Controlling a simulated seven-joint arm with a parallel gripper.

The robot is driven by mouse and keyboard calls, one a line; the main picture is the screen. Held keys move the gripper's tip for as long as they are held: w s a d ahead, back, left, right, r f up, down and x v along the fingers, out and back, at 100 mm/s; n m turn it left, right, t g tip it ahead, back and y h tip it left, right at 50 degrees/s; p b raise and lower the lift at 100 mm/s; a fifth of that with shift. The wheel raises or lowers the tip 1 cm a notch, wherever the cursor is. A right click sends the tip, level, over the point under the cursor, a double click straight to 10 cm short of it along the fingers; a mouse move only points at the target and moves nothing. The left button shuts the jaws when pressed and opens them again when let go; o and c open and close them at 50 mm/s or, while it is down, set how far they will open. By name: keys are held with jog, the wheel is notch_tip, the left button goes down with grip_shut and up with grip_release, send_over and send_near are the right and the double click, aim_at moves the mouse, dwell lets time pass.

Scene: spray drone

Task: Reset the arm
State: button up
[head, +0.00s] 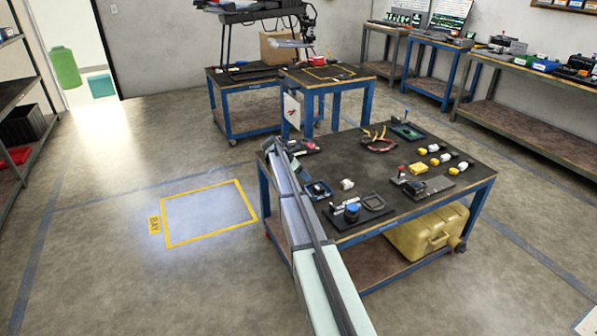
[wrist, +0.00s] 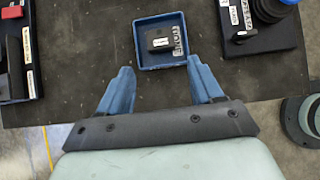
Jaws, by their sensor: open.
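In the wrist view my gripper (wrist: 160,88) is open, its two blue fingers apart with nothing between them. It is above the near left edge of the dark-topped workbench (wrist: 90,60). A small blue tray (wrist: 146,62) with a dark labelled part (wrist: 162,39) in it lies just beyond the fingertips. In the head view my arm reaches from the bottom up to the left edge of the workbench (head: 345,148); the fingers cannot be made out there. The blue tray also shows there, right of my arm (head: 318,197).
A yellow case (head: 425,232) sits on the lower shelf. The yellow-marked floor bay (head: 208,212) is empty.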

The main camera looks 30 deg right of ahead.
jog(key=s+a+f+m+y, duration=0.2)
jog(key=s+a+f+m, duration=0.45)
jog(key=s, duration=0.35)
jog(key=s+a+f+m+y, duration=0.2)
jog(key=s+a+f+m, duration=0.5)
jog(key=s, duration=0.3)
jog(key=s+a+f+m+y, duration=0.2)
jog(key=s+a+f+m, duration=0.4)
jog(key=s+f, duration=0.3)
jog(key=s+a+f+g, duration=0.2)
jog(key=s+a+f, duration=0.2)
jog(key=s, duration=0.9)
jog(key=s+a+f+n+g+y, duration=0.1)
jog(key=s+a+f, duration=0.3)
jog(key=s, duration=1)
jog(key=s+a+f+g, duration=0.3)
jog(key=s+a+f, duration=0.1)
jog(key=s, duration=0.9)
jog(key=shift+s+a+f+g+y, duration=0.4)
jog(key=shift+a, duration=0.15)
